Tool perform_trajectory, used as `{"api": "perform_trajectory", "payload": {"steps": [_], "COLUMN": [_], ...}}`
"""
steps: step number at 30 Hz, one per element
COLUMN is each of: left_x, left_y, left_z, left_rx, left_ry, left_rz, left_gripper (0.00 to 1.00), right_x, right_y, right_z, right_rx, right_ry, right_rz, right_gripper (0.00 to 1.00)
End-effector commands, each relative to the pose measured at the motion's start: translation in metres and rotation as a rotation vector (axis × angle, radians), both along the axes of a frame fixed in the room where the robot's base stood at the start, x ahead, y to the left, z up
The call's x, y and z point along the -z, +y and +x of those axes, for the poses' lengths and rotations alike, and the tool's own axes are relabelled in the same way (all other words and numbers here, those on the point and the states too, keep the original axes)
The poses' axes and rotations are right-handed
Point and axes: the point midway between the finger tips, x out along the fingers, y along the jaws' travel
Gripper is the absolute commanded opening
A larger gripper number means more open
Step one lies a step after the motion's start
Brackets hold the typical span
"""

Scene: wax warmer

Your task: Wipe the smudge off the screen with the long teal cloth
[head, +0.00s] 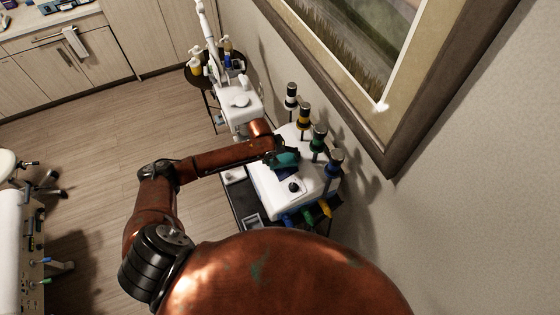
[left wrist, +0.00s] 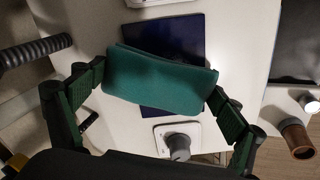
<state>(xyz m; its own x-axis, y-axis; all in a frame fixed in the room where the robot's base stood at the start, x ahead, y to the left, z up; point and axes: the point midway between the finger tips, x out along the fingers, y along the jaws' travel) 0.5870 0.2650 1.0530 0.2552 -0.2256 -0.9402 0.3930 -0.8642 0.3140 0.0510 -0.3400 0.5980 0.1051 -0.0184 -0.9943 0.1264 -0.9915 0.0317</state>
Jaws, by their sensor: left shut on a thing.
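The teal cloth (left wrist: 160,80) is a folded pad between the two fingers of my left gripper (head: 277,157), which is shut on it. The cloth also shows in the head view (head: 288,159). The dark blue screen (left wrist: 182,38) is on the white machine's panel, and the cloth lies across its middle in the left wrist view. I cannot tell whether cloth and screen touch. In the head view, only a dark part of the screen (head: 286,171) shows beside the cloth. No smudge can be made out; the cloth hides part of the screen. My right gripper is not in view.
The white machine (head: 312,184) has several capped handles along its wall side and coloured parts at its front. A knob (left wrist: 178,145) sits close to the screen. A framed picture (head: 412,110) hangs on the wall to the right. Open floor lies to the left.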

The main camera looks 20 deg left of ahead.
Motion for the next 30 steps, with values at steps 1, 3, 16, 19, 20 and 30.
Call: {"api": "perform_trajectory", "payload": {"steps": [1,3,16,19,20,30], "left_x": [-0.004,-0.006,-0.015,-0.015,-0.015,-0.014], "left_y": [-0.004,-0.008,-0.025,-0.025,-0.025,-0.025], "left_z": [0.004,0.008,0.028,0.028,0.028,0.028], "left_rx": [0.000,0.001,0.000,0.001,0.000,0.000], "left_ry": [-0.001,-0.002,0.000,0.000,0.000,0.000], "left_rz": [0.000,0.000,0.000,0.000,0.000,0.000], "left_gripper": [0.70,0.70,0.70,0.70,0.70,0.70], "right_x": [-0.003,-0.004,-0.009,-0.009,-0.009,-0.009], "right_y": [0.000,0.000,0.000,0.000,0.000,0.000], "right_z": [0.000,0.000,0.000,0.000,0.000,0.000], "right_rx": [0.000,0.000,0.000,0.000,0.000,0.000], "right_ry": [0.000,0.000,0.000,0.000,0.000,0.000], "right_rz": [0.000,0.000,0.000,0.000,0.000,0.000], "right_gripper": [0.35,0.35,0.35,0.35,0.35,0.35]}}
